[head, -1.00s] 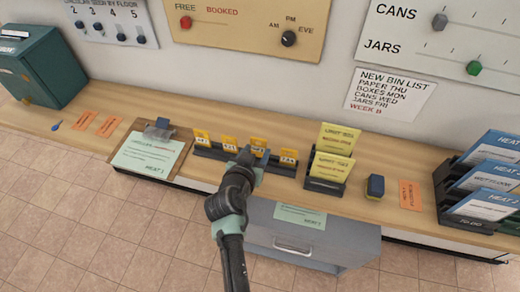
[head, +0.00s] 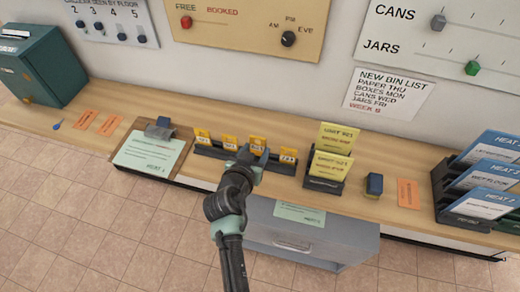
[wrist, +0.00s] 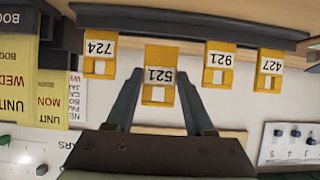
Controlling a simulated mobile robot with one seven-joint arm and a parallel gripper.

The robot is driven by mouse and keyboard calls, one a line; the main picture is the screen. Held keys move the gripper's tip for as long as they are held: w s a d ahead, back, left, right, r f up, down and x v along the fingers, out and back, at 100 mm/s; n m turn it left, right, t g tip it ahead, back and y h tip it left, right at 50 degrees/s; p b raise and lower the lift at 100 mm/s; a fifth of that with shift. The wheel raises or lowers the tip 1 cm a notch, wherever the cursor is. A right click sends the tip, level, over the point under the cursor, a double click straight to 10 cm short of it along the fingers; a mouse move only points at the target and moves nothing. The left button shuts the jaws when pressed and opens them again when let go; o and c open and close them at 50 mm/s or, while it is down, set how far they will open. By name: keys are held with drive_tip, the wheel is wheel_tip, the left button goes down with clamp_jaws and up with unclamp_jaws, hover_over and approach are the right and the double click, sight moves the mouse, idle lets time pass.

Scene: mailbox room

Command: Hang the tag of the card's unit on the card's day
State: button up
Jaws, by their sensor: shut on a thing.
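My gripper (head: 256,163) is at the black tag rack (head: 214,153) and is shut on the third yellow tag from the left (head: 258,144). In the wrist view, which is upside down, this tag reads 521 (wrist: 160,76) and sits between the two fingers. It is raised a little compared with its neighbours; whether it is clear of the rack I cannot tell. The other tags read 427 (wrist: 270,65), 921 (wrist: 218,58) and 724 (wrist: 99,48). Two yellow unit cards (head: 334,150) stand in a black holder right of the rack; their small print is blurred, though WED and MON show in the wrist view.
A clipboard with a green sheet (head: 149,153) lies left of the rack. A wall board (head: 245,25) has a red slider and a black dial. A grey drawer unit (head: 300,239) is below.

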drive_tip(key=shift+s+a, duration=0.2)
drive_tip(key=shift+s, duration=0.35)
drive_tip(key=shift+s+a, duration=0.2)
drive_tip(key=shift+s, duration=0.35)
drive_tip(key=s+a, duration=0.2)
drive_tip(key=s, duration=0.4)
drive_tip(key=shift+s+p, duration=0.35)
drive_tip(key=shift+r, duration=0.1)
idle(1.0)
